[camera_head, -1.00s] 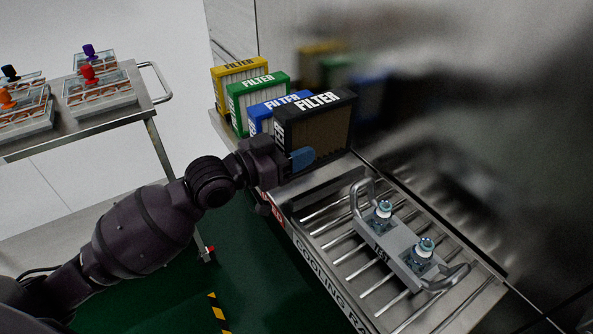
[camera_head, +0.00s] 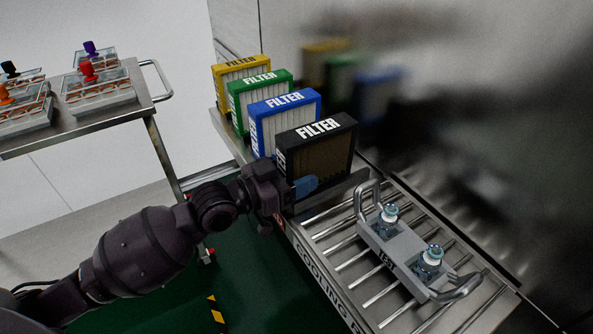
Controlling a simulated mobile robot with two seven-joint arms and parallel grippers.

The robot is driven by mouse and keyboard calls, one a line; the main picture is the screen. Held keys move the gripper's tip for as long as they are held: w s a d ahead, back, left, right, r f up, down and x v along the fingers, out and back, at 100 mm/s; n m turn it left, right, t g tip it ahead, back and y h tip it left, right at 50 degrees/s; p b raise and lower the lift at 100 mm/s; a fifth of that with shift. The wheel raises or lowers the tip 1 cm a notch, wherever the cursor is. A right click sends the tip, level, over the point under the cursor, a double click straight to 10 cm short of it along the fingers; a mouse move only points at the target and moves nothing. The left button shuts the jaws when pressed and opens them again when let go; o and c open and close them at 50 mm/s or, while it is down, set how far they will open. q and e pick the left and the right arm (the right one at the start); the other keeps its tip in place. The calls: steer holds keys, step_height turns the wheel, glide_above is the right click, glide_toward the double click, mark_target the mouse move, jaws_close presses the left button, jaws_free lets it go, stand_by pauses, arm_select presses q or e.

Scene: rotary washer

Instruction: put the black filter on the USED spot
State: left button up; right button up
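The black filter (camera_head: 330,155) is an upright box with "FILTER" in white on its top edge and a brown mesh face. My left gripper (camera_head: 308,187) is shut on its lower part, with a blue finger pad against the near face. I cannot make out a USED marking. My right gripper is not in view.
Blue (camera_head: 285,118), green (camera_head: 262,97) and yellow (camera_head: 240,75) filters stand behind. A metal holder (camera_head: 405,248) with two bottles sits on the cooling rack. A steel wall borders the right. A cart (camera_head: 135,105) with slide trays stands left.

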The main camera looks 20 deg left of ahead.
arm_select(q)
steer(key=shift+o, duration=0.5)
steer(key=shift+r, duration=0.1)
steer(key=shift+r, duration=0.1)
steer(key=v, duration=1.2)
steer(key=s+a+f+n+g+y, duration=0.1)
steer(key=s+f+n+g+y, duration=0.1)
steer(key=s+f+y, duration=0.3)
steer(key=s+a+f+n+g+y, duration=0.1)
steer(key=s+f+n+y, duration=0.3)
steer(key=s+f, duration=0.8)
step_height(320, 180, down, 8)
steer(key=shift+s+a+r+g+y+p, duration=0.25)
steer(key=shift+a+g+y+p, duration=0.15)
steer(key=shift+y, duration=0.5)
